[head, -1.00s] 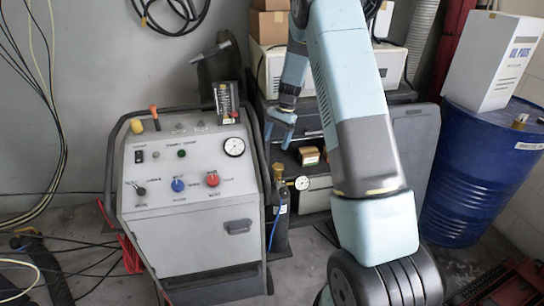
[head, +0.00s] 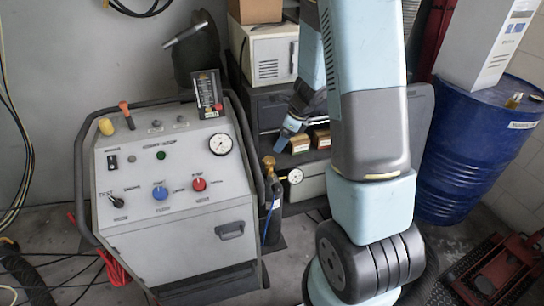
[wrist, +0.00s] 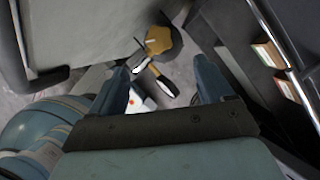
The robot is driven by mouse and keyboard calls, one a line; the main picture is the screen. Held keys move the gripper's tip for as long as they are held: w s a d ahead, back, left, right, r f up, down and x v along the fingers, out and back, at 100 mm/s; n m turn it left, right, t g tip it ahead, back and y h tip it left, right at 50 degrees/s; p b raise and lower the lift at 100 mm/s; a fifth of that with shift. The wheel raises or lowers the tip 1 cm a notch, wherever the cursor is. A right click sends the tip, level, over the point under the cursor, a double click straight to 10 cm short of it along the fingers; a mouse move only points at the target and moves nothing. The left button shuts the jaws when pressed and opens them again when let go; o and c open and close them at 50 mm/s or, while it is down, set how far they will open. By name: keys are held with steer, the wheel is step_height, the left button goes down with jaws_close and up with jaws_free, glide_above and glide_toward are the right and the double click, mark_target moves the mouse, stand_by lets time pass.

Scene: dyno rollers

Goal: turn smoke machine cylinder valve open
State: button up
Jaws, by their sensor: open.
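The smoke machine's dark gas cylinder (head: 272,212) stands upright beside the right side of the grey machine cabinet (head: 180,232). Its brass valve (head: 268,163) is at the top, and a brass-coloured valve knob (wrist: 158,40) shows in the wrist view just beyond my fingertips. My gripper (wrist: 162,68) is open and empty, its two blue-grey fingers spread wide. In the head view one blue fingertip of my gripper (head: 287,136) shows above and right of the valve, apart from it.
A round gauge (head: 295,176) sits close right of the cylinder. A dark shelf unit with small boxes (head: 300,144) stands behind. The cabinet's black tube frame (head: 248,140) runs close left of the valve. A blue drum (head: 470,150) stands at the right.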

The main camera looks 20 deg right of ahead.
mark_target(270, 159)
steer(key=x, duration=1)
steer(key=shift+a, duration=0.15)
steer(key=shift+c, duration=0.4)
steer(key=c, duration=0.9)
steer(key=shift+c, duration=0.3)
steer(key=shift+n, duration=0.3)
steer(key=shift+w+n+g+y, duration=0.2)
steer(key=shift+n+g, duration=0.4)
steer(key=shift+n, duration=0.85)
steer(key=shift+w+n+g+y, duration=0.15)
steer(key=shift+n+g, duration=0.45)
steer(key=shift+n, duration=0.85)
